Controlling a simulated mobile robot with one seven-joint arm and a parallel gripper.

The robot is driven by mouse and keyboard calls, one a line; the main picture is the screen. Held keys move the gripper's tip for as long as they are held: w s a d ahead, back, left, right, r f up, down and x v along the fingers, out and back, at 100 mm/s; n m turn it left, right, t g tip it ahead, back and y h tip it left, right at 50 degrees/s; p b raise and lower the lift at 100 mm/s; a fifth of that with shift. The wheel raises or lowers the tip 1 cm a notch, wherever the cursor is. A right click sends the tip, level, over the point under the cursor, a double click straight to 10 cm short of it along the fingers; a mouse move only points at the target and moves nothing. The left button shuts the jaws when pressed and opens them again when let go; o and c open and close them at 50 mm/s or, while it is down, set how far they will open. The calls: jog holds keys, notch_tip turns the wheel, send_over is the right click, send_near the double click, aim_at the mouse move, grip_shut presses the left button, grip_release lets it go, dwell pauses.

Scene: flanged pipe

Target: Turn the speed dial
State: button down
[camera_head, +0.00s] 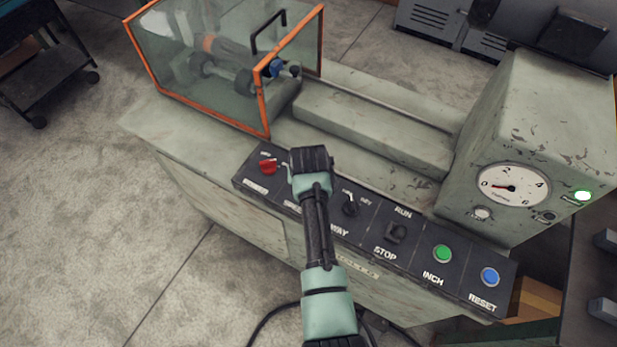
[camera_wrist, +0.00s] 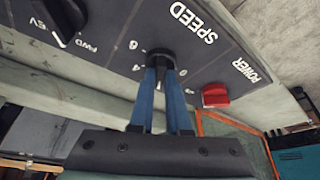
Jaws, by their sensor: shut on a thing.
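The black speed dial (camera_wrist: 159,51) sits on the dark control panel beside the white SPEED label, with several small numerals around it. My gripper (camera_wrist: 163,72) has its two blue fingers closed on opposite sides of the dial in the wrist view. In the head view my gripper (camera_head: 311,172) is over the left half of the panel and hides the dial and most of its label. The fingertips do not show there.
A red power knob (camera_head: 268,167) is left of my gripper; a black selector (camera_head: 350,206) is close on its right. Further right are a RUN/STOP switch (camera_head: 396,233), green INCH button (camera_head: 442,253) and blue RESET button (camera_head: 490,277). An orange-framed guard (camera_head: 264,112) stands behind.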

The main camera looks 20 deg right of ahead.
dwell(0.4)
jog(key=c, duration=0.9)
grip_release()
jog(key=shift+r, duration=0.1)
jog(key=v, duration=1.2)
jog(key=shift+s+a+r, duration=0.1)
jog(key=shift+s+r, duration=0.15)
jog(key=shift+r, duration=0.05)
jog(key=shift+r, duration=0.1)
